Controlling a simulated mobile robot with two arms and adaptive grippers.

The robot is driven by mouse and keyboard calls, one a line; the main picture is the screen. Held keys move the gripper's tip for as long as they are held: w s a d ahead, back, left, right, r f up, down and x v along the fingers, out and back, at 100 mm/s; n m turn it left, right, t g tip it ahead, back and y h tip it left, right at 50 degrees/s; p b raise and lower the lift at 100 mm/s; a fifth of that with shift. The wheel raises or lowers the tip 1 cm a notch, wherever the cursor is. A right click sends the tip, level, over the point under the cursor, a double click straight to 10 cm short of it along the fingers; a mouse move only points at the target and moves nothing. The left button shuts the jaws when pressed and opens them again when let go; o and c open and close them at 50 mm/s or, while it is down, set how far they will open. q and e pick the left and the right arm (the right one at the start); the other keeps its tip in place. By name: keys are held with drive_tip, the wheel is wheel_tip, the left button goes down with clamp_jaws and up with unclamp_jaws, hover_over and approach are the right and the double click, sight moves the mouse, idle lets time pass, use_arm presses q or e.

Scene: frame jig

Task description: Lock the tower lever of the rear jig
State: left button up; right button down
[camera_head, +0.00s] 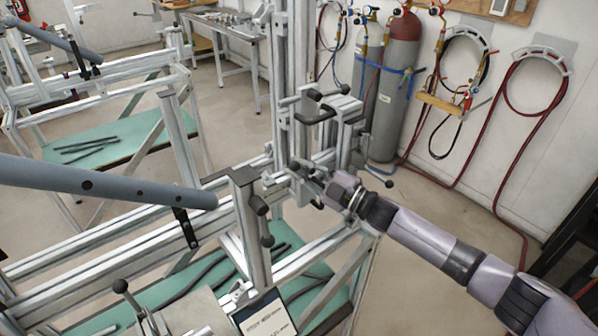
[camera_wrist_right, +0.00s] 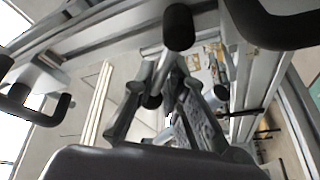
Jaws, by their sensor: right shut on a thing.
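The metal tower (camera_head: 298,60) rises from the jig's rails in the middle of the head view. My right gripper (camera_head: 308,174) reaches in from the right at the tower's foot. It is shut on the dark end of a tower lever (camera_head: 295,166), which the fingers largely hide. In the right wrist view my gripper's fingers (camera_wrist_right: 170,72) are close together, and a dark rounded knob (camera_wrist_right: 178,27) shows just beyond their tips. The lever's exact angle cannot be told. My left gripper is out of view.
A black bent handle (camera_head: 318,115) and clamp knobs stand on the tower just above my right gripper. A grey-blue tube (camera_head: 100,182) crosses the left side. A post with dark knobs (camera_head: 250,225) stands nearer. Gas cylinders (camera_head: 398,85) and hoses are by the wall behind.

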drive_tip(key=shift+s+f, duration=0.1)
drive_tip(key=shift+f, duration=0.15)
drive_tip(key=c, duration=2)
unclamp_jaws()
drive_tip(key=o, duration=0.3)
drive_tip(key=shift+r, duration=0.15)
drive_tip(key=v, duration=1.2)
drive_tip(key=shift+c, duration=0.4)
